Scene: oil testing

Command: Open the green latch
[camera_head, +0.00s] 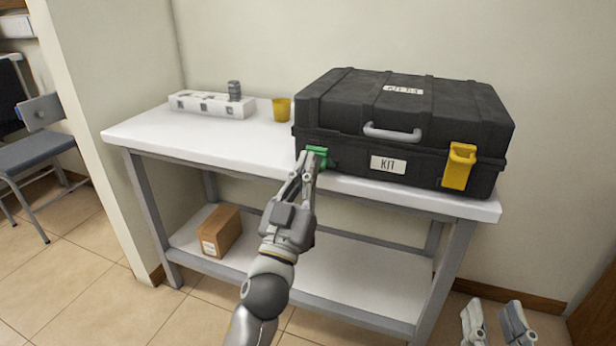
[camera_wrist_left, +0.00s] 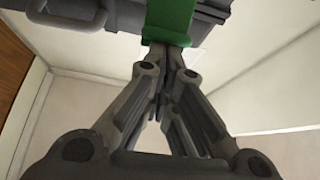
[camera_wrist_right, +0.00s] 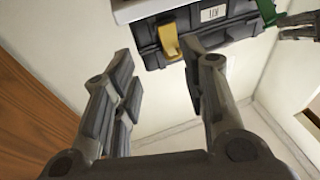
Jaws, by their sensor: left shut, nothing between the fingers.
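The black kit case (camera_head: 340,112) stands closed on the white table, with a grey handle on its front. The green latch (camera_head: 318,152) is at the case's front left and looks raised, sticking outward. My left gripper (camera_head: 308,160) is shut and empty, its tips right at the latch and partly covering it. In the left wrist view the green latch (camera_wrist_left: 170,20) is just beyond the shut fingertips (camera_wrist_left: 168,52); whether they touch I cannot tell. The yellow latch (camera_head: 459,166) hangs down at the front right. My right gripper (camera_head: 497,318) is open and empty, low at the bottom right.
The white table (camera_head: 150,128) has free room left of the case. A white rack (camera_head: 212,105) with a grey piece on it and a yellow cup (camera_head: 281,109) stand there. A cardboard box (camera_head: 221,230) sits on the lower shelf. A chair (camera_head: 40,150) is at far left.

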